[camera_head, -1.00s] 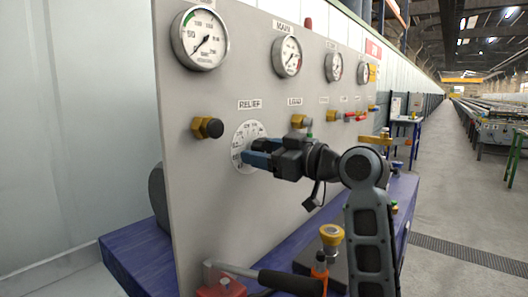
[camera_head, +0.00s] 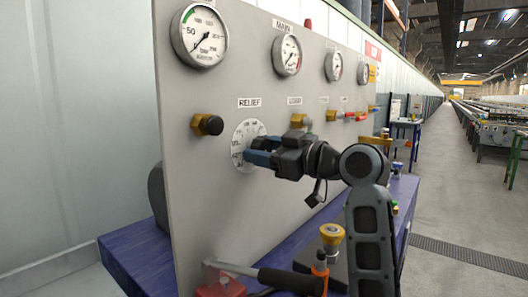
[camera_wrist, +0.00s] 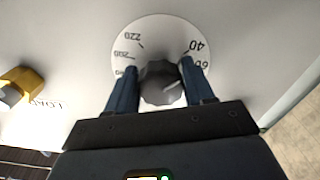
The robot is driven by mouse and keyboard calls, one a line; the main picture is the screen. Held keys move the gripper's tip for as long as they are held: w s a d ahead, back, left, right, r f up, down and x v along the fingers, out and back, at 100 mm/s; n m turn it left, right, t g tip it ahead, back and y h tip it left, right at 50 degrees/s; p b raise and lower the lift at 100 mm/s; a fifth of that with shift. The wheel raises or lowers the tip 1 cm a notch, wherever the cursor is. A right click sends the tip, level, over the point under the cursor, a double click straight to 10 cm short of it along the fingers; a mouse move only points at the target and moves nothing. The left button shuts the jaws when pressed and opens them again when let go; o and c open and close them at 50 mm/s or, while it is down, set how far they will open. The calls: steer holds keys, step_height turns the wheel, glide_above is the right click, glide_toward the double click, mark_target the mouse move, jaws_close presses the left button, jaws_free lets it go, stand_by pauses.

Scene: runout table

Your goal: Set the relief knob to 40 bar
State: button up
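The relief knob (camera_wrist: 160,84) is dark and ribbed, at the centre of a round white dial (camera_wrist: 160,27) on the grey panel. In the wrist view the dial is upside down, with 40 and 60 at the right and 220 and 200 at the left. My gripper (camera_wrist: 160,76) has its two blue fingers on either side of the knob and looks shut on it. A pale mark shows on the knob's near face, but I cannot tell which number it points to. In the head view the fingers and gripper body hide the knob and part of the dial (camera_head: 242,135).
A brass fitting with a black end (camera_head: 207,124) sticks out left of the dial. Another brass fitting (camera_head: 299,120) is close above my gripper. Gauges (camera_head: 199,36) line the panel's top. Below are a lever with a black handle (camera_head: 290,281) and a yellow-topped fitting (camera_head: 332,234).

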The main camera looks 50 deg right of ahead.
steer(key=o, duration=0.3)
steer(key=s, duration=0.7)
steer(key=shift+s+d+b, duration=0.15)
steer(key=shift+s+b, duration=0.2)
steer(key=shift+s, duration=0.05)
stand_by(0.4)
